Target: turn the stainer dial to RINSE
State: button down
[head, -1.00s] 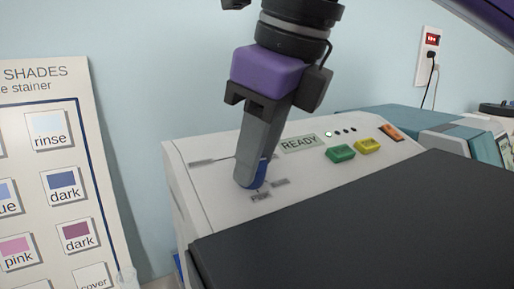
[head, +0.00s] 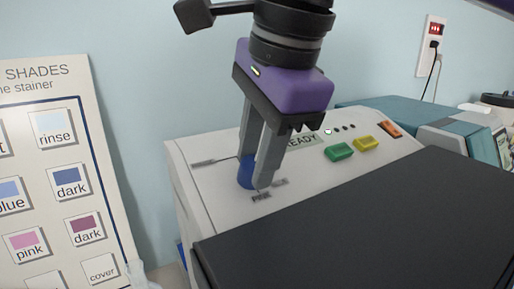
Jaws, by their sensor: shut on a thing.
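The stainer (head: 214,203) is a white machine with a sloped top panel and a dark lid. Its blue dial (head: 246,172) sits at the left of the panel, partly hidden by my fingers. My gripper (head: 255,176) reaches down from above and is shut on the dial, one finger on each side. Small labels surround the dial; one below it seems to read PINK (head: 261,197). The dial's pointer and the RINSE label cannot be made out. The display (head: 302,140) shows READY, partly covered by a finger.
Green (head: 339,152), yellow (head: 366,144) and orange (head: 389,130) buttons lie to the right on the panel. The black lid (head: 340,215) fills the front. A shades board (head: 100,150) stands at left. A teal device (head: 400,112) is behind at right, below a wall socket (head: 431,45).

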jog(key=n+p, duration=0.1)
jog(key=n, duration=0.3)
jog(key=shift+r, duration=0.1)
jog(key=shift+n+p, duration=0.35)
jog(key=shift+n, duration=1.35)
jog(key=c, duration=1)
grip_release()
jog(key=b+v, duration=0.1)
jog(key=v, duration=0.6)
jog(key=shift+s+r, duration=0.25)
jog(key=shift+r, duration=0.05)
